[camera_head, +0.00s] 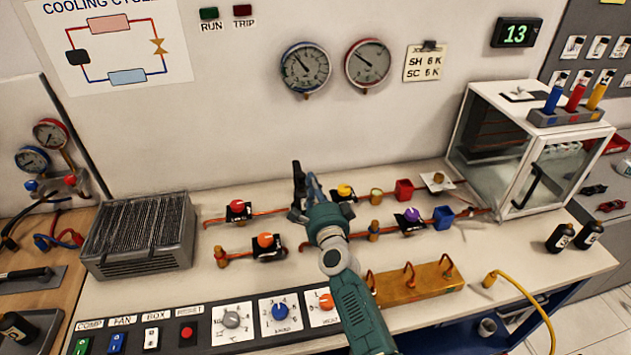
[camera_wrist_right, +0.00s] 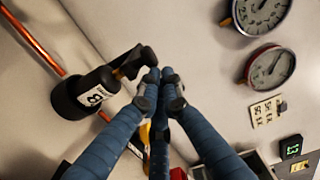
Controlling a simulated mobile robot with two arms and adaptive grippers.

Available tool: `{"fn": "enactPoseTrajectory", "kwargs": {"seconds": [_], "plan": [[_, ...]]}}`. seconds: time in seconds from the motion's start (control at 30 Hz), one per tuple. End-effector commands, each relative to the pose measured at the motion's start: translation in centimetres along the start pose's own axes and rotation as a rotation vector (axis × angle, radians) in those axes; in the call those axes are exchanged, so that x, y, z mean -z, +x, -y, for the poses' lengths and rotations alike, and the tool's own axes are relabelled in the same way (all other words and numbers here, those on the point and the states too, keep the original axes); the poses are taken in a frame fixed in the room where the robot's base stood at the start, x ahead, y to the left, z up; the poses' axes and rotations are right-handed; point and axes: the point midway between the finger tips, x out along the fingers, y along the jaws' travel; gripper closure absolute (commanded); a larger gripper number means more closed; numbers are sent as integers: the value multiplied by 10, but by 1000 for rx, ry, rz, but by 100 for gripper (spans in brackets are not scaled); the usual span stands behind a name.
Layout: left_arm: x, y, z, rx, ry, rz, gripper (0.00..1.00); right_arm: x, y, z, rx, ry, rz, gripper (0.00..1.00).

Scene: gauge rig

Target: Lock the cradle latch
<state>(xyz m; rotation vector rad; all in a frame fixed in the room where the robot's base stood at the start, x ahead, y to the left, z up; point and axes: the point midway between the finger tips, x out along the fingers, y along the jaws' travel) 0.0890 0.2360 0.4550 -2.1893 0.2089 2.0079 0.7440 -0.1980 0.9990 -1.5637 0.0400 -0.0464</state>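A black upright cylinder (camera_head: 298,183) stands at the back of the bench, near the wall. In the right wrist view the same kind of black cylinder (camera_wrist_right: 84,97) has a white label and a narrow neck. A short black lever or knob (camera_wrist_right: 134,62) sits at its top; I cannot tell for sure that this is the cradle latch. My right gripper (camera_head: 312,182) is just right of the cylinder. In the wrist view its blue fingers (camera_wrist_right: 161,84) meet at the tips, beside the lever, with nothing visible between them. I cannot tell whether they touch the lever. My left gripper is not in view.
Copper pipes with red, orange (camera_head: 266,241), yellow and purple (camera_head: 411,215) valve knobs flank the arm. A finned grey block (camera_head: 140,235) stands left, a glass-sided box (camera_head: 535,150) right. A brass manifold (camera_head: 420,284) and a control panel (camera_head: 225,320) lie in front.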

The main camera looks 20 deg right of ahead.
Motion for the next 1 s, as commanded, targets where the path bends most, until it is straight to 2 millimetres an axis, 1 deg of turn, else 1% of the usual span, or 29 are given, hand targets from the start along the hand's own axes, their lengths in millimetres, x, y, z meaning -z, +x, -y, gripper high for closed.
{"fn": "enactPoseTrajectory", "kwargs": {"seconds": [0.03,0.2,0.3,0.4,0.53,1.0], "plan": [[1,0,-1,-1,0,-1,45,-14,-10,-4,-10,8,25,100],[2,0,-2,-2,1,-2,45,-2,-39,-4,-6,8,7,100],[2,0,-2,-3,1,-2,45,4,-53,-4,-5,6,0,100],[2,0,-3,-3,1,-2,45,7,-62,-3,-4,6,-4,100],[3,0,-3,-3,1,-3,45,9,-66,-2,-2,6,-7,100],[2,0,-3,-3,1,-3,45,10,-66,-3,-2,6,-9,100]]}}
